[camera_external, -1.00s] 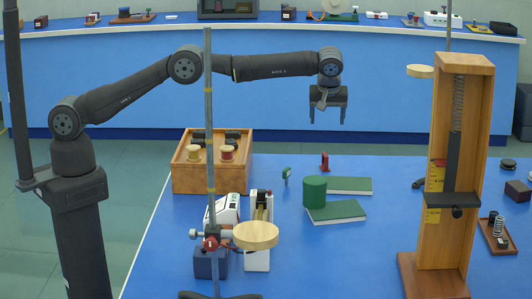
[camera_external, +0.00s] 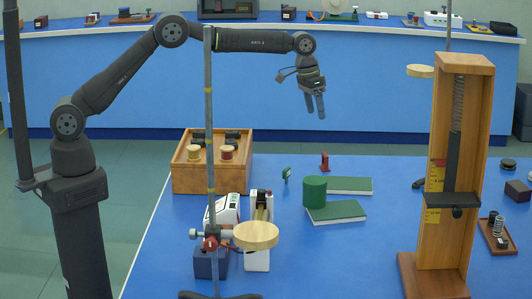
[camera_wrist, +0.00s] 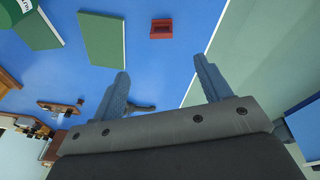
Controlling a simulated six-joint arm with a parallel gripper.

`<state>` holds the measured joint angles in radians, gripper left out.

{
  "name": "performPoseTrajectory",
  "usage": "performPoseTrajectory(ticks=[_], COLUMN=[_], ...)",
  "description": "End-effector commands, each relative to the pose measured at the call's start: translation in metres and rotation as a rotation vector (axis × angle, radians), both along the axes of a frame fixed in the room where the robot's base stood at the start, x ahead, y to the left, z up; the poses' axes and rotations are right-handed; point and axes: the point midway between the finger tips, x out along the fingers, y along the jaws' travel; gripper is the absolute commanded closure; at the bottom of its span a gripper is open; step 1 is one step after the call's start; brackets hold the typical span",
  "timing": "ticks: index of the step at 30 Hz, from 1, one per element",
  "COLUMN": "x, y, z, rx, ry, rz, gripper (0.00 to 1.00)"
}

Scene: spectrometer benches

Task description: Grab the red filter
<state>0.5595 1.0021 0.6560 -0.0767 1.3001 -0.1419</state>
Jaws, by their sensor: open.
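The red filter (camera_external: 324,161) is a small upright red piece on the blue table, behind the green books. The wrist view shows a red piece (camera_wrist: 161,29) at the top centre, just beyond the space between my fingertips; it looks like the same filter. My gripper (camera_external: 316,105) is open and empty, in the air above and a little left of the filter, fingers pointing down. In the wrist view my gripper (camera_wrist: 162,67) shows two spread fingers with nothing between them.
Two green books (camera_external: 348,185) and a green cylinder (camera_external: 314,192) are close in front of the filter. A small green filter (camera_external: 286,174) stands to its left. A wooden box (camera_external: 210,178), a stand rod (camera_external: 209,130) and a tall wooden spring frame (camera_external: 480,150) stand around.

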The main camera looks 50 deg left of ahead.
Motion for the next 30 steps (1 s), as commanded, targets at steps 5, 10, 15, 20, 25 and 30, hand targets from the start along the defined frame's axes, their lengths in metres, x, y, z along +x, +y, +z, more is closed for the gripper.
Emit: performPoseTrajectory(ticks=[5,10,15,20,25,30], x=[0.002,0.003,0.005,0.009,0.013,0.016], y=[0.016,0.019,0.012,0.003,-0.006,-0.011], z=[0.004,0.002,-0.025,-0.059,-0.091,-0.109], rx=[-0.055,-0.074,-0.073,-0.072,-0.073,-0.073], ry=[-0.030,-0.045,-0.043,-0.042,-0.044,-0.045], rz=[-0.173,-0.236,-0.239,-0.239,-0.239,-0.239], gripper=[0.29,0.29,0.29,0.29,0.29,0.29])
